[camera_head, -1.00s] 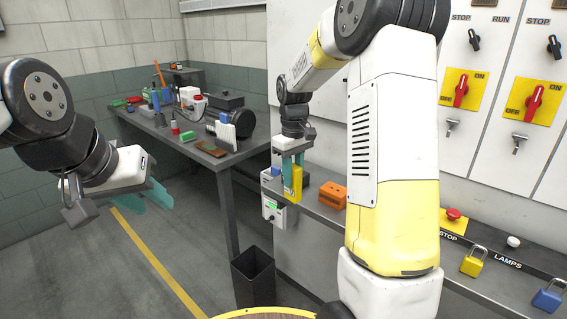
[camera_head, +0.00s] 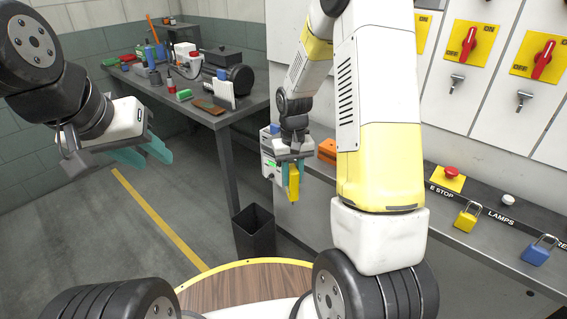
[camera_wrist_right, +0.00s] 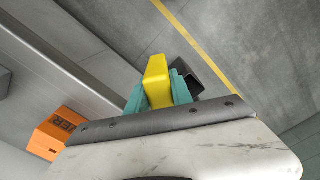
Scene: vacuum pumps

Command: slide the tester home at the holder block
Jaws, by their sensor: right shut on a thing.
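The yellow tester (camera_head: 293,183) hangs upright between the teal fingers of my right gripper (camera_head: 292,167), which is shut on it. In the right wrist view the tester (camera_wrist_right: 157,78) sticks out beyond the fingers. An orange block (camera_head: 326,151), which I take for the holder block, sits on the grey ledge to the right of the gripper. The wrist view shows this block (camera_wrist_right: 62,133) at lower left, with black letters ending in "ER". The tester is apart from it. My right arm covers part of the block in the head view. My left gripper (camera_head: 140,153) is open and empty at the left.
A white box with a green display (camera_head: 270,165) is on the panel front just behind the tester. A black bin (camera_head: 254,232) stands on the floor below. Yellow (camera_head: 467,219) and blue (camera_head: 539,251) padlocks lie along the ledge. A cluttered workbench (camera_head: 228,112) stands at back left.

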